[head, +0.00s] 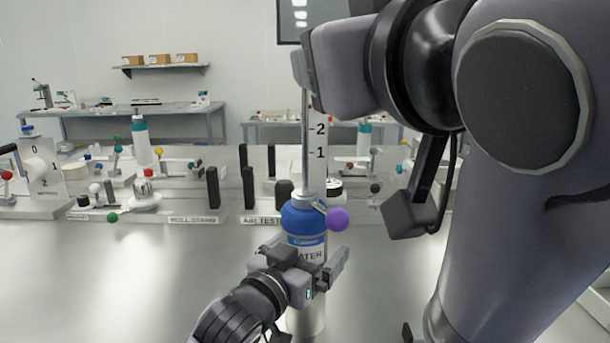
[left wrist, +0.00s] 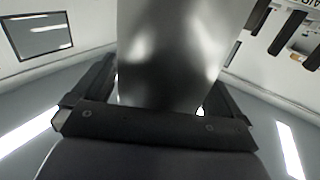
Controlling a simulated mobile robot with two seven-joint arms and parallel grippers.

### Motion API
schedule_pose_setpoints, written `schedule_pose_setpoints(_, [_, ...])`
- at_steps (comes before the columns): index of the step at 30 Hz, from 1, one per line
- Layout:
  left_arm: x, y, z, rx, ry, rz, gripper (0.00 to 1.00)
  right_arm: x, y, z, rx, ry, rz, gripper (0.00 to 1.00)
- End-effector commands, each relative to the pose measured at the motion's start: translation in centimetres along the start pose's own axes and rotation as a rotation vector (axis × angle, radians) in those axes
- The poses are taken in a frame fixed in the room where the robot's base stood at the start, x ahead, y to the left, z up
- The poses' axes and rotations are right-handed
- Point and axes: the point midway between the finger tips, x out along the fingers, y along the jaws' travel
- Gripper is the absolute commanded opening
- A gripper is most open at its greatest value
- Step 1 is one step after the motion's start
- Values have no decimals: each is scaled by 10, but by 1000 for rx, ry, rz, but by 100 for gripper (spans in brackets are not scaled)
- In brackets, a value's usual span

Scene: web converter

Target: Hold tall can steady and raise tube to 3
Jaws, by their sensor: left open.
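The tall can (head: 304,222) stands upright near the front of the metal table, with a blue top, a label and a pale lower body. A thin grey tube (head: 305,150) rises from its top beside a white scale (head: 319,140) marked 1 and 2; higher marks are hidden. My left gripper (head: 312,262) is open at the can's label, its fingers to either side. In the left wrist view, a grey metallic surface (left wrist: 170,50), apparently the can, fills the space between the fingers. My right gripper (head: 305,68) is at the tube's upper end; its grip there is hidden.
A purple ball knob (head: 337,219) sticks out at the can's right shoulder. Black upright blocks (head: 248,187) and a white fixture with a colored knob (head: 145,196) stand behind and left. My right arm covers the right side. The front left table is clear.

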Motion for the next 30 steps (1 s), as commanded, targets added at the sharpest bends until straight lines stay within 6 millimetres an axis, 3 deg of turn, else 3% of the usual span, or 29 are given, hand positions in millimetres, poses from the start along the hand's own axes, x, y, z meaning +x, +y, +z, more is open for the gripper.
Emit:
schedule_pose_setpoints(5, [-16, 0, 0, 0, 1, 0, 100, 0, 0, 0, 0, 0, 0, 58])
schedule_pose_setpoints(21, [-100, 0, 2, 1, -6, -1, 100, 0, 0, 0, 0, 0, 0, 58])
schedule_pose_setpoints(30, [-118, -1, 2, 1, -6, -1, 100, 0, 0, 0, 0, 0, 0, 58])
